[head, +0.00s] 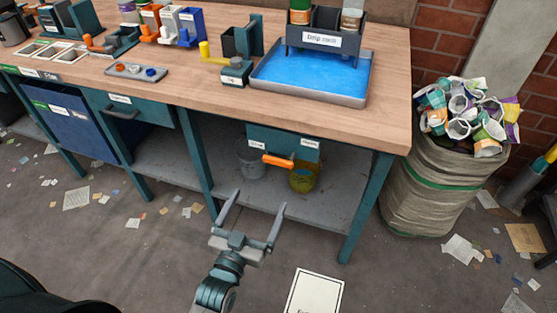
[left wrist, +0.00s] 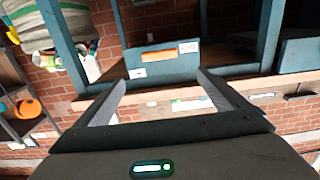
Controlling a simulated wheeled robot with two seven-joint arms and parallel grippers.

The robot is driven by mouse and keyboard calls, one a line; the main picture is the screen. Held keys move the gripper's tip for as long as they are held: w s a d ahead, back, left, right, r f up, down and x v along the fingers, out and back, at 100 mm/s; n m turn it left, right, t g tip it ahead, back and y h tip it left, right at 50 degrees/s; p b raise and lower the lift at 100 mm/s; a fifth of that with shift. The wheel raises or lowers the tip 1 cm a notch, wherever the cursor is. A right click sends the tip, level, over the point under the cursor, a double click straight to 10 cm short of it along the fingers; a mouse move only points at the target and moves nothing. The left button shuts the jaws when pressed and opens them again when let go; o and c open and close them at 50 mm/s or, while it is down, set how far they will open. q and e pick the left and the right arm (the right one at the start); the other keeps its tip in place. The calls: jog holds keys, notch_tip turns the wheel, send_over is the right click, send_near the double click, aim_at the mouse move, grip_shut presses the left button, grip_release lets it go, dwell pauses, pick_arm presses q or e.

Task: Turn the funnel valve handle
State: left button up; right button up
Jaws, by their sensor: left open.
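The orange valve handle (head: 278,160) lies roughly level on the front of a teal panel (head: 263,136) under the workbench edge. White labels sit on the panel near both ends of the handle. In the left wrist view the handle (left wrist: 158,55) shows beyond my fingers, on the teal panel (left wrist: 145,66). My left gripper (head: 260,200) is open and empty, in front of and below the handle, with its fingers spread and apart from it. It also shows in the left wrist view (left wrist: 158,82). My right gripper is not in view.
A grey bucket (head: 251,160) and a yellow bucket (head: 303,178) stand on the lower shelf beneath the panel. Teal table legs (head: 367,207) flank this space. A blue-filled tray (head: 312,78) sits on the bench. A full sack (head: 437,185) stands at right. Paper scraps litter the floor.

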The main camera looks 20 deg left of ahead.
aim_at(277, 162)
pick_arm(q)
jog(key=w, duration=1.7)
jog(key=shift+d, duration=0.25)
